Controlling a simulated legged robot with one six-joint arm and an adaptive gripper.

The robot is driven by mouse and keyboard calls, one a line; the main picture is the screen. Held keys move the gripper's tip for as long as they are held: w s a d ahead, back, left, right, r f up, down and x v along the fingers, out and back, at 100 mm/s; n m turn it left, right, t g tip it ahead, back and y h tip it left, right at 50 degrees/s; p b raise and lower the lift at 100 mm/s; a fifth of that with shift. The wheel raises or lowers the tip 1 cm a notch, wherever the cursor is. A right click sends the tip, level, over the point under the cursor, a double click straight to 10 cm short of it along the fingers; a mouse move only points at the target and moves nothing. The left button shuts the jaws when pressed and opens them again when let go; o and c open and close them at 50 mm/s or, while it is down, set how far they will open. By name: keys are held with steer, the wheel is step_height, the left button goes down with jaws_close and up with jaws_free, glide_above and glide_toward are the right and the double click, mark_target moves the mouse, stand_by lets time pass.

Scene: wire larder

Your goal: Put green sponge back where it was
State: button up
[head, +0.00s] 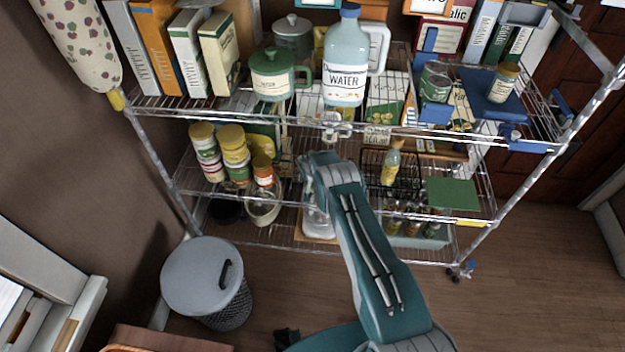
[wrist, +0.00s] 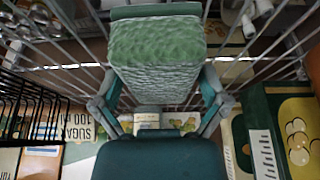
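The green sponge (wrist: 157,55), pale green and rough-faced, sits between the two fingers of my gripper (wrist: 158,82) in the wrist view. A finger lies along each side of it, and the gripper appears shut on it. Wire shelf bars show behind and beside the sponge. In the head view my arm reaches into the wire rack (head: 395,138) around the middle shelf. The sponge cannot be made out there, and my fingers are hidden or too small to tell. A flat green rectangle (head: 452,193) lies at the right of the middle shelf.
A black wire basket (head: 374,172) with a bottle (head: 391,165) stands right of my arm. Jars (head: 232,144) stand left on the middle shelf. A water jug (head: 345,62) and green pot (head: 271,80) stand above. A lidded bin (head: 203,275) is on the floor.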

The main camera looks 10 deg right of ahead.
steer(key=shift+r, duration=0.1)
steer(key=shift+r, duration=0.4)
steer(key=v, duration=1.1)
steer(key=shift+s, duration=0.25)
steer(key=shift+r, duration=0.1)
